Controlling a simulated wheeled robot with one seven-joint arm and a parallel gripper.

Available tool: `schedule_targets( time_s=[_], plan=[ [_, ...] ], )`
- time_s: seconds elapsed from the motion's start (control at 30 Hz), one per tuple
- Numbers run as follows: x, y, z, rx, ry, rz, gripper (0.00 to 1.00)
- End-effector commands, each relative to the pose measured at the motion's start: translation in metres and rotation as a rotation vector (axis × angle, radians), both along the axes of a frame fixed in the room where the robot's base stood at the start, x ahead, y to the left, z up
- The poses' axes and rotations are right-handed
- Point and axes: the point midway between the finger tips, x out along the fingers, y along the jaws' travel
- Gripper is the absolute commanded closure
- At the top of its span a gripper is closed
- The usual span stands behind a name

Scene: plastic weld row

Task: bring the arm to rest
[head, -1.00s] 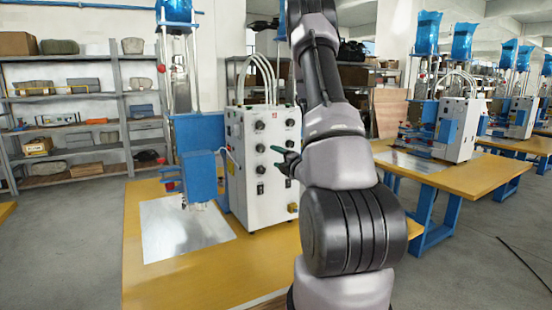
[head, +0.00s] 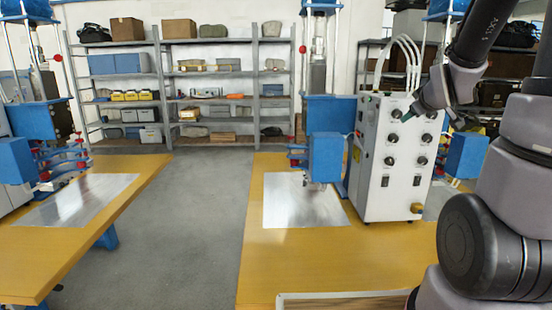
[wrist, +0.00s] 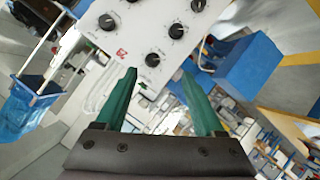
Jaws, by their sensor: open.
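My gripper (head: 410,113) is at the right of the head view, in front of the knobs on the white control box (head: 388,190). In the wrist view my gripper (wrist: 158,73) shows two green fingers standing apart, with nothing between them but the view of the box. The white control box (wrist: 140,35) with its black knobs lies beyond the fingertips there. I cannot tell the exact gap between fingers and box. My arm comes in from the right edge of the head view, bent, with its large dark joint low at the right.
The yellow table (head: 262,262) carries a blue welding press (head: 326,157) and a metal plate (head: 285,205). Another yellow table (head: 120,232) with a press stands at left. Between them is a clear grey floor aisle (head: 198,220). Shelves (head: 220,100) line the back wall.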

Motion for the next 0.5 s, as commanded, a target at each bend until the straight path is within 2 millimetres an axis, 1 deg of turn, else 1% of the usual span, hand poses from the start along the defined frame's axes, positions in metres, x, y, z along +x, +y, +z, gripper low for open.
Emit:
schedule_targets(
  time_s=[0.03, 0.17, 0.2, 0.27, 0.3, 0.37, 0.4, 0.5],
  plan=[
    [-0.013, 0.012, 0.013, 0.087, 0.012, -0.027, 0.3],
    [-0.053, 0.045, 0.03, 0.338, 0.093, -0.11, 0.3],
    [-0.068, 0.055, 0.034, 0.412, 0.122, -0.137, 0.3],
    [-0.092, 0.072, 0.04, 0.522, 0.167, -0.175, 0.3],
    [-0.108, 0.084, 0.044, 0.592, 0.2, -0.2, 0.3],
    [-0.133, 0.1, 0.049, 0.69, 0.248, -0.238, 0.3],
    [-0.15, 0.111, 0.051, 0.748, 0.279, -0.261, 0.3],
    [-0.185, 0.132, 0.056, 0.864, 0.352, -0.313, 0.3]
  ],
)
